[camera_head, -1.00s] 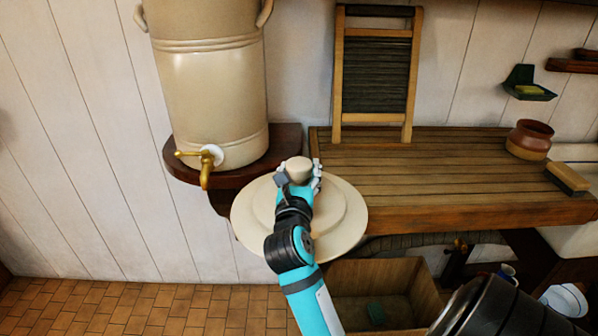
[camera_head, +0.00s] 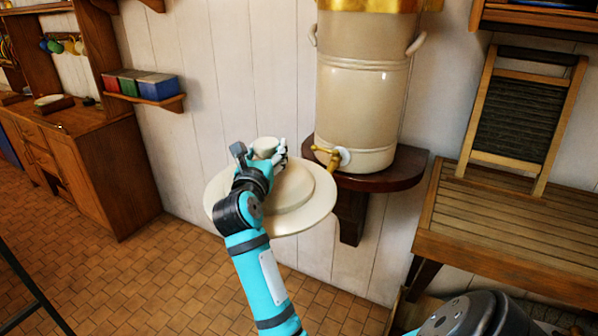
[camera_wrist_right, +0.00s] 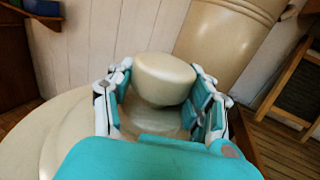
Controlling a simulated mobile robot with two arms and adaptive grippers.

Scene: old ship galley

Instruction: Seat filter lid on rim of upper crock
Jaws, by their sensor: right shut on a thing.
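The filter lid (camera_head: 318,211) is a wide cream stepped disc with a round knob (camera_head: 265,147). My right gripper (camera_head: 262,157) is shut on the knob and holds the lid in the air, slightly tilted, in front and to the left of the stoneware crock (camera_head: 362,110). In the right wrist view the knob (camera_wrist_right: 164,80) sits between the two fingers. The crock is cream, with side handles, a brass tap (camera_head: 327,154) and a brass-coloured band (camera_head: 370,5) at the picture's top edge. Anything above that band, including the upper rim, is out of view. My left gripper is not in view.
The crock stands on a dark wooden wall shelf (camera_head: 405,170). A slatted wooden counter (camera_head: 500,235) with a washboard (camera_head: 520,115) is at right. A small shelf with coloured boxes (camera_head: 150,86) and a wooden cabinet (camera_head: 85,165) are at left. The tiled floor there is open.

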